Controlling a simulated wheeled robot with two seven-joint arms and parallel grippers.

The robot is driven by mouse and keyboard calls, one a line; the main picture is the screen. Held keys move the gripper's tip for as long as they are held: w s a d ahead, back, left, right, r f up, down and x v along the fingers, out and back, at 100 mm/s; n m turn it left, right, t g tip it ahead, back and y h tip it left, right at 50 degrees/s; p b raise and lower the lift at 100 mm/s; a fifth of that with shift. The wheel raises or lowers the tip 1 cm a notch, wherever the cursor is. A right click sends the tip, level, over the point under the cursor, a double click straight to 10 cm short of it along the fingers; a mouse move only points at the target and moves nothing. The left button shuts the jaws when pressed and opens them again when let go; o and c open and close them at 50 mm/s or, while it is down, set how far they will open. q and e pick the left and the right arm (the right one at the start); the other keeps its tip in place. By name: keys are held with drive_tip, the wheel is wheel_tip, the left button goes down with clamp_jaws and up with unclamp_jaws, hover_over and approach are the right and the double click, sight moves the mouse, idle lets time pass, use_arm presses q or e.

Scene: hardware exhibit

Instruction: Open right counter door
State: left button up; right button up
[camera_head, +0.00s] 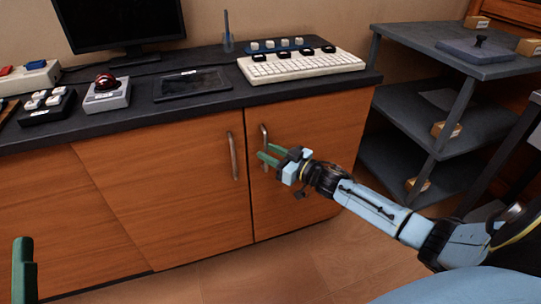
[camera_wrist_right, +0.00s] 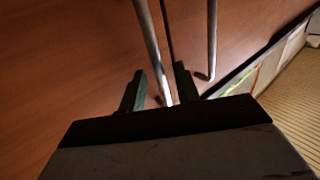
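The right counter door (camera_head: 300,158) is an orange-brown wood panel under the dark countertop, and it looks closed. Its upright metal handle (camera_head: 264,134) is near the door's left edge. My right gripper (camera_head: 268,154) is at this handle, with its green fingers pointing at the door. In the right wrist view the fingers (camera_wrist_right: 159,88) are apart, with a metal handle bar (camera_wrist_right: 151,45) passing between them; I cannot tell whether they touch it. A second handle (camera_wrist_right: 212,40) is beside it. My left gripper (camera_head: 22,272) shows only partly at the lower left edge.
The left door (camera_head: 170,190) has its own handle (camera_head: 232,155) close by. The countertop holds a keyboard (camera_head: 300,66), a dark tablet (camera_head: 192,84) and a monitor. A grey shelf unit (camera_head: 440,110) stands to the right. The floor before the doors is clear.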

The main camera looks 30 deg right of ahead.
drive_tip(key=shift+w, duration=0.1)
clamp_jaws()
idle(0.4)
